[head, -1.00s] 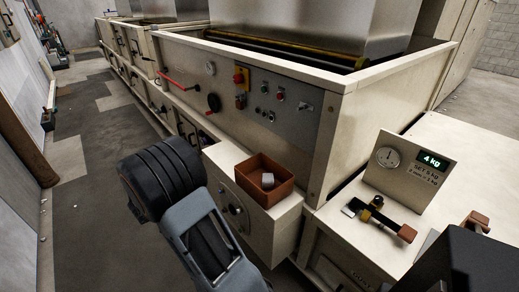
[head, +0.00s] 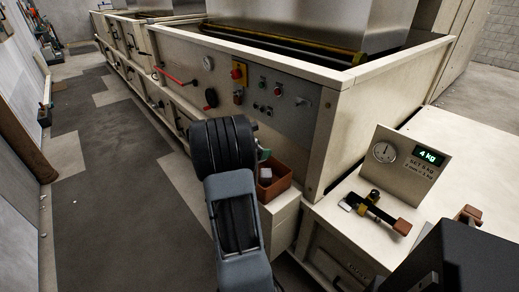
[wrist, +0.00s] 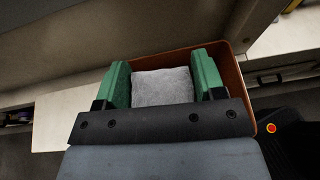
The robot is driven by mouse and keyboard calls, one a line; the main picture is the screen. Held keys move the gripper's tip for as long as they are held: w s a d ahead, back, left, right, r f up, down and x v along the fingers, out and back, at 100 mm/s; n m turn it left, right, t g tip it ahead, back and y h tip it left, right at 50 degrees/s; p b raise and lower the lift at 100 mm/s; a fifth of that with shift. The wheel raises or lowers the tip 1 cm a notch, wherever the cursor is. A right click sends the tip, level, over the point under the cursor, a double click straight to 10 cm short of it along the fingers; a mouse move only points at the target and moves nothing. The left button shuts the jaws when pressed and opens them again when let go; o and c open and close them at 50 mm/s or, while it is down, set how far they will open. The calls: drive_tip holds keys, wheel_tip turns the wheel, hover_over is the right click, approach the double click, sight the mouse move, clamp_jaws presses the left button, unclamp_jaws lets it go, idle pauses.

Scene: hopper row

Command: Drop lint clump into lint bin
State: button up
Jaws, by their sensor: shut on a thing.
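The lint clump (wrist: 162,88) is a pale grey, fuzzy block. In the wrist view it sits between the two green fingers of my gripper (wrist: 160,68), which is shut on it. In the head view the clump (head: 265,174) shows at the brown open box (head: 281,187), beside the arm. The box rim (wrist: 240,75) frames the fingers in the wrist view. A green fingertip shows at the box's back edge in the head view; my arm hides the rest of the gripper. No label marks the box as the lint bin.
The box stands on a cream ledge (head: 283,215) against a cream machine with a control panel (head: 270,95). The grey floor at left is clear.

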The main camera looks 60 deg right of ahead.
drive_tip(key=shift+f+b, duration=1.9)
drive_tip(key=shift+f, duration=0.65)
drive_tip(key=o, duration=1)
drive_tip(key=shift+c, duration=0.2)
drive_tip(key=p+v, duration=0.2)
drive_tip(key=v, duration=1.2)
drive_tip(key=shift+f, duration=0.1)
